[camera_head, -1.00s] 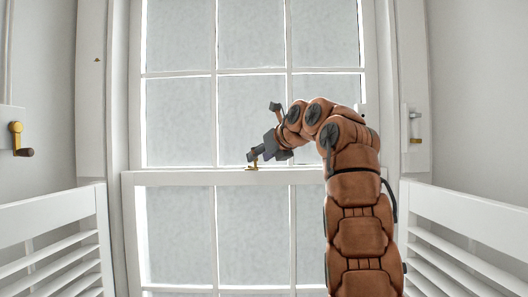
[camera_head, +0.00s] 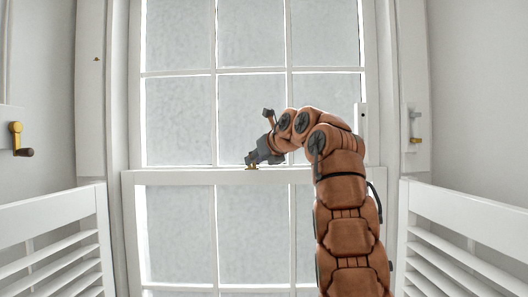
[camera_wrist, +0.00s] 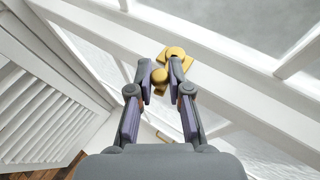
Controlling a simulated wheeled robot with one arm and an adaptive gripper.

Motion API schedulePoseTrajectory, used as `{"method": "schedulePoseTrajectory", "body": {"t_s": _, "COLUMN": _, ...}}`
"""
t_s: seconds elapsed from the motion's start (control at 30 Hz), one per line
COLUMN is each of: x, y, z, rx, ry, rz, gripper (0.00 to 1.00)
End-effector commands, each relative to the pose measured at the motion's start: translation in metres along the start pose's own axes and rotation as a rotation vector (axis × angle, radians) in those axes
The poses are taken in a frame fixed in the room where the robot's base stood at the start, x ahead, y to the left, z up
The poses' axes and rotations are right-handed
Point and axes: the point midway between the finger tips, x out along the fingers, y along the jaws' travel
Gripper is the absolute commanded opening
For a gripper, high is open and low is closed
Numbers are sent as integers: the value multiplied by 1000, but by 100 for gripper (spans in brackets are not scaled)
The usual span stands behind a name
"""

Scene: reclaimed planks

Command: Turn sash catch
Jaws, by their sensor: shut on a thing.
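The brass sash catch (camera_head: 253,168) sits on the top rail of the lower window sash (camera_head: 190,177). My gripper (camera_head: 251,160) reaches it from the upper right and covers much of it. In the wrist view, the catch's round knob (camera_wrist: 158,76) lies between the two fingertips of my gripper (camera_wrist: 160,84), which is shut on it. The catch's flat brass part (camera_wrist: 176,55) shows just beyond the fingertips. The exact angle of the catch is hard to tell.
White louvred panels stand at the left (camera_head: 60,225) and right (camera_head: 465,235). A brass crank handle (camera_head: 16,140) is on the left wall and a brass fitting (camera_head: 415,125) is at the right. Window bars and panes lie close behind my gripper.

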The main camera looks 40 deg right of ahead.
Motion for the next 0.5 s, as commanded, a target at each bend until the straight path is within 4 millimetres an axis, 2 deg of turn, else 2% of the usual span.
{"method": "schedulePoseTrajectory", "body": {"t_s": 0.5, "x": 0, "y": 5, "z": 4, "rx": 20, "ry": 0, "rz": -47, "gripper": 0}}
